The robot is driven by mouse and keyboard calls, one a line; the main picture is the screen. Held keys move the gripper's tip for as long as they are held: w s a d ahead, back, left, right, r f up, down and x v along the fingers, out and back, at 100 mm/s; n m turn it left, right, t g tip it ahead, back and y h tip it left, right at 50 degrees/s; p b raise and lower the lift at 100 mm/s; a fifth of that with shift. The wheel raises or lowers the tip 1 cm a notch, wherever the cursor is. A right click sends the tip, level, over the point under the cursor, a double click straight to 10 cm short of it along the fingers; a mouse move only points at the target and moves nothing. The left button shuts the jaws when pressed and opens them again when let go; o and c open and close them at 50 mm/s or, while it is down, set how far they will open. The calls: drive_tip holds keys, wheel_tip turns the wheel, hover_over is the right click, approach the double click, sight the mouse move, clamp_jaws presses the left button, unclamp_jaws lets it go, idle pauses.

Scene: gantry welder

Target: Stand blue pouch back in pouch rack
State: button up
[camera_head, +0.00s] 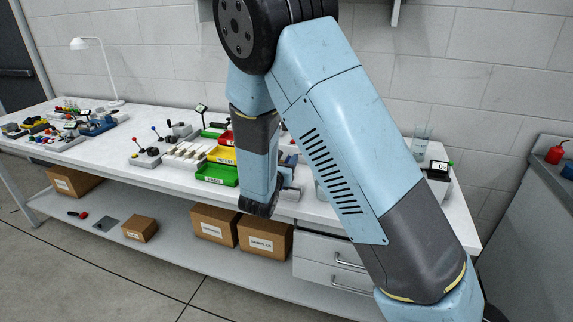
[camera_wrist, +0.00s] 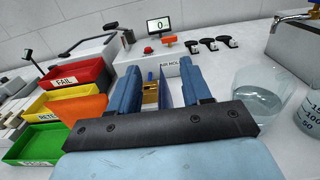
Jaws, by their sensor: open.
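My gripper (camera_wrist: 158,72) shows in the wrist view with its two blue fingers wide apart. It is open, and neither finger visibly clamps anything. Between the fingers, beyond them, stands a small yellow-brown item with a blue top (camera_wrist: 151,82), partly hidden; I cannot tell whether it is a pouch. It is beside a white box (camera_wrist: 172,70) with a partly covered label. I cannot make out the blue pouch or the pouch rack for certain in either view. In the head view my arm hides most of the gripper and the bench around it.
Red (camera_wrist: 75,80), yellow (camera_wrist: 60,112) and green (camera_wrist: 35,146) trays stand left of my gripper. A clear beaker (camera_wrist: 262,95) stands close on its right. A small display (camera_wrist: 158,26) stands behind. Cardboard boxes (camera_head: 265,237) sit on the lower shelf.

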drive_tip(key=v, duration=1.2)
drive_tip(key=s+d+r+m+g+h, duration=0.2)
drive_tip(key=s+d+r+m+g, duration=0.15)
drive_tip(key=d+m, duration=0.35)
drive_tip(key=s+d+r+m+g+h, duration=0.1)
drive_tip(key=s+d+r+m+g, duration=0.25)
drive_tip(key=d, duration=0.55)
drive_tip(key=s+d+r+m+g+h, duration=0.1)
drive_tip(key=d+r+m+g+h, duration=0.15)
drive_tip(key=d+m+g, duration=0.45)
drive_tip(key=s+d+r+m+t+y, duration=0.2)
drive_tip(key=s+r+m+y, duration=0.8)
drive_tip(key=s+m, duration=0.4)
drive_tip(key=shift+s+d+r+t+y, duration=0.3)
drive_tip(key=shift+s+y, duration=0.1)
drive_tip(key=shift+y, duration=0.45)
